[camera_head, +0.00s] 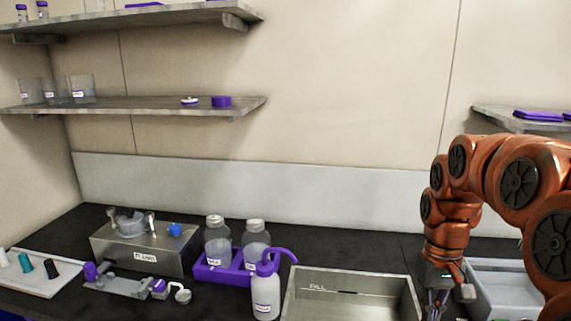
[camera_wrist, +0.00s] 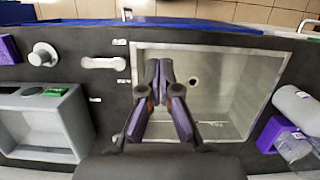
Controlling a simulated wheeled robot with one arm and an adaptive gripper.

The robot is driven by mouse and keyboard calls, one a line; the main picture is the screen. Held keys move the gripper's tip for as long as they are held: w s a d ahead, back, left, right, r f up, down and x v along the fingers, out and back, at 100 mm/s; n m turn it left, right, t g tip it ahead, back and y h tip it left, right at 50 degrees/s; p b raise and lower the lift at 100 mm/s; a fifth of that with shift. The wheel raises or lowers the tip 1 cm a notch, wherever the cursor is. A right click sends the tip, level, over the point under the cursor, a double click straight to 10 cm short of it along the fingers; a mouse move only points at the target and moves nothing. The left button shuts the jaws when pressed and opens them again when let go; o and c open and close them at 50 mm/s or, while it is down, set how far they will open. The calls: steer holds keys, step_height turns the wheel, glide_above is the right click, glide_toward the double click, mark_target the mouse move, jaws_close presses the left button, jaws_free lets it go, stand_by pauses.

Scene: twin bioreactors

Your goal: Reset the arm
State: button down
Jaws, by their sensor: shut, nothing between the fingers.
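My arm is bent at the right of the head view, with my gripper (camera_head: 436,303) pointing down at the right end of a metal sink. In the wrist view my gripper (camera_wrist: 165,65) shows two dark and purple fingers over the sink. The fingers are shut with nothing between them. The sink (camera_head: 300,285) has a "FILL" mark on its inner back wall. It also shows in the wrist view (camera_wrist: 255,60), with a dark round drain, and looks empty.
A purple rack (camera_head: 205,268) with two bottles stands left of the sink, and a purple-topped wash bottle (camera_head: 265,298) stands close to the sink's left edge. A metal box (camera_head: 135,255) is farther left. A grey tray (camera_head: 500,285) is right of the sink. Shelves (camera_head: 150,105) hang above.

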steer(key=s+a+f, duration=0.1)
steer(key=s+a, duration=0.2)
steer(key=s, duration=0.4)
steer(key=s+a+f+p, duration=0.1)
steer(key=s+a, duration=0.2)
steer(key=s, duration=0.4)
steer(key=s+a+f+n+p, duration=0.1)
steer(key=s+a, duration=0.2)
steer(key=s, duration=0.4)
steer(key=shift+s+a+t, duration=0.15)
steer(key=shift+t, duration=0.15)
